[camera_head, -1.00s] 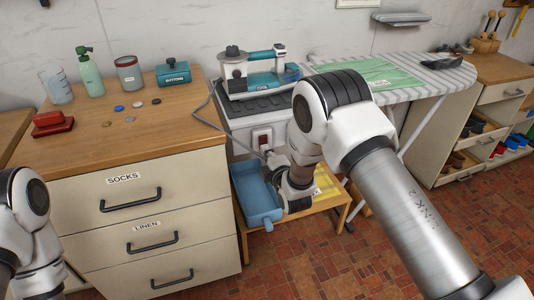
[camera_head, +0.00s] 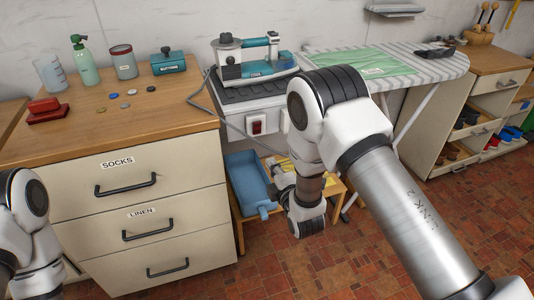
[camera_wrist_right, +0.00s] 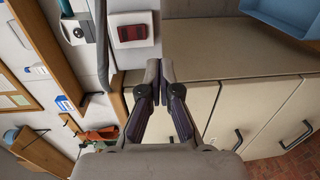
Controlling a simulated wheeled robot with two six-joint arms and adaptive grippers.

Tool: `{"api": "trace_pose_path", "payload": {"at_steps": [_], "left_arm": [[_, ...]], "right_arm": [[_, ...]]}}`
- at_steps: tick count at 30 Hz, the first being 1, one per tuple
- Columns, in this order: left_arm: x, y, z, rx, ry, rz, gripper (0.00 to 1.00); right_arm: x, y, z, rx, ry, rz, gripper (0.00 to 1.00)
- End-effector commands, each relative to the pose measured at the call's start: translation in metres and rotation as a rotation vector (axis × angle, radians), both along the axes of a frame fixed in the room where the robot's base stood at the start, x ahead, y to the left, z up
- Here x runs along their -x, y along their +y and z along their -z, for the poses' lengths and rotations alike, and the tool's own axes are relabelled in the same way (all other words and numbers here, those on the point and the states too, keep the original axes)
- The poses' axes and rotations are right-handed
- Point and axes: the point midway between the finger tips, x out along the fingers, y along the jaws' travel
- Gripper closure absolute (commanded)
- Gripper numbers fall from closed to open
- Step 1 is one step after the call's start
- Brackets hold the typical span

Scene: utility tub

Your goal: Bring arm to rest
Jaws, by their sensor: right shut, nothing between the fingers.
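My right arm reaches in from the lower right of the head view, bent at the elbow, with its forearm hanging down. My right gripper (camera_head: 274,172) is small and partly hidden there, beside the blue tub. In the right wrist view my right gripper (camera_wrist_right: 160,70) is shut, its fingertips together with nothing between them. My left arm shows only as white links at the left edge of the head view; its gripper is out of view.
The blue tub (camera_head: 246,178) stands on a low wooden stand beside the drawer cabinet (camera_head: 150,205). The steam iron (camera_head: 255,58) sits above on its station. The red switch (camera_head: 257,124) is close to the gripper. Open tiled floor (camera_head: 370,260) lies right.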

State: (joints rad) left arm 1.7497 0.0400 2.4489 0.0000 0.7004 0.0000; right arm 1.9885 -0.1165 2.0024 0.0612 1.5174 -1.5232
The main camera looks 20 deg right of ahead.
Motion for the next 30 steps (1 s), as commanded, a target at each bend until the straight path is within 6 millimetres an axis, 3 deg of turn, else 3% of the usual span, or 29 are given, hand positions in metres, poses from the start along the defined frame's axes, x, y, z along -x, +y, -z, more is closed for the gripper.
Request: {"api": "trace_pose_path", "payload": {"at_steps": [6,20,22,24,26,29,30], "left_arm": [[0.001,0.000,0.001,0.000,0.001,0.000,0.32],[0.001,0.000,0.000,0.000,0.001,0.000,0.32],[0.001,0.000,-0.008,0.000,0.001,0.000,0.32],[0.000,0.000,-0.028,0.000,0.002,0.000,0.32],[0.000,0.000,-0.055,0.000,0.002,0.000,0.32],[-0.001,0.000,-0.085,0.000,0.000,0.000,0.32],[-0.001,0.000,-0.093,0.000,0.000,0.000,0.32]], "right_arm": [[0.024,-0.001,0.002,0.000,-0.001,0.001,1.00],[0.025,-0.001,0.002,0.000,-0.001,0.001,1.00],[0.027,-0.002,-0.001,0.000,0.010,0.002,1.00],[0.034,-0.008,-0.003,-0.006,0.043,0.016,1.00],[0.057,-0.021,0.002,-0.012,0.131,0.042,1.00],[0.125,-0.040,0.047,-0.157,0.440,0.123,1.00],[0.157,-0.045,0.065,-0.265,0.578,0.185,1.00]]}}
